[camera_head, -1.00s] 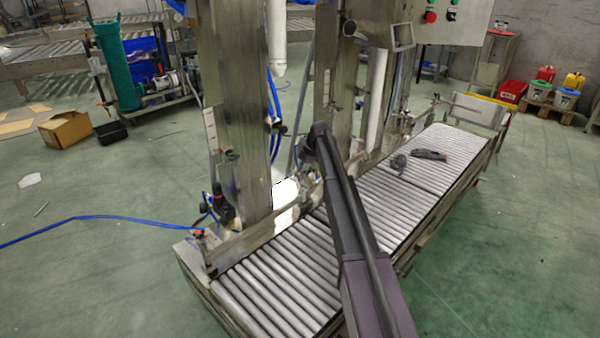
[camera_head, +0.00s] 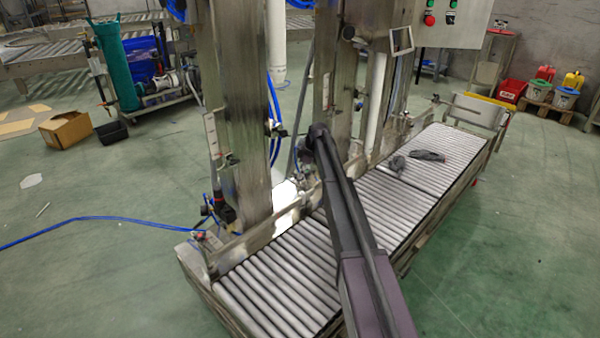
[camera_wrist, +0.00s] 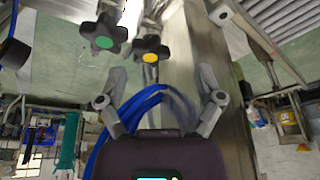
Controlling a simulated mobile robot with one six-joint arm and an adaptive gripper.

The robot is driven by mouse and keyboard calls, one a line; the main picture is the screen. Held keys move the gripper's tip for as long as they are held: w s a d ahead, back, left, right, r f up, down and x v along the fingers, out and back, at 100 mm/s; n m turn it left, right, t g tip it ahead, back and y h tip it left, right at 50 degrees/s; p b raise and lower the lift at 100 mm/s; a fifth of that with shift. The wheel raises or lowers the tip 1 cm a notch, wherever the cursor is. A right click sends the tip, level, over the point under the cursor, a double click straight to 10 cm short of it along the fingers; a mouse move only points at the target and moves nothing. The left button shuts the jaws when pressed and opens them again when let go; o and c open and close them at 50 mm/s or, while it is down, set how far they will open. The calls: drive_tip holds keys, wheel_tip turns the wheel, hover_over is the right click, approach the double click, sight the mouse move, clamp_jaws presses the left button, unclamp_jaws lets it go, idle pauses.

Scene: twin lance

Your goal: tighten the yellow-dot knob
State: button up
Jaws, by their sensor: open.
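The yellow-dot knob (camera_wrist: 150,49) is a dark lobed knob with a yellow centre, in the upper middle of the wrist view. A similar green-dot knob (camera_wrist: 103,36) is close by on its left. My gripper (camera_wrist: 162,76) is open and empty, its two fingers spread apart. The yellow-dot knob appears ahead of the fingertips, between them and nearer the left finger; I cannot tell the exact gap. In the head view my arm reaches to the metal frame, and I cannot make out the gripper or the knob there.
Blue hoses (camera_wrist: 125,120) curve just beyond my fingers. A metal column (camera_wrist: 190,65) stands close on the right. In the head view, a roller conveyor (camera_head: 275,280) runs below my arm, with dark objects (camera_head: 427,155) on it. Open green floor (camera_head: 90,270) lies to the left.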

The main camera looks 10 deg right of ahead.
drive_tip(key=s+r+m+t+h+p, duration=0.2)
drive_tip(key=s+r+m+p, duration=0.3)
drive_tip(key=r+m+p, duration=0.4)
drive_tip(key=r+m+t, duration=0.1)
drive_tip(key=m, duration=0.2)
drive_tip(key=shift+d+r+t+h, duration=0.15)
drive_tip(key=shift+r+t+h, duration=0.15)
drive_tip(key=shift+r+h, duration=0.1)
drive_tip(key=shift+w+f, duration=0.1)
drive_tip(key=shift+f, duration=0.1)
drive_tip(key=b+x, duration=1.2)
drive_tip(key=x, duration=0.1)
drive_tip(key=shift+f, duration=0.3)
idle(0.4)
drive_tip(key=shift+r, duration=0.1)
drive_tip(key=c, duration=1.2)
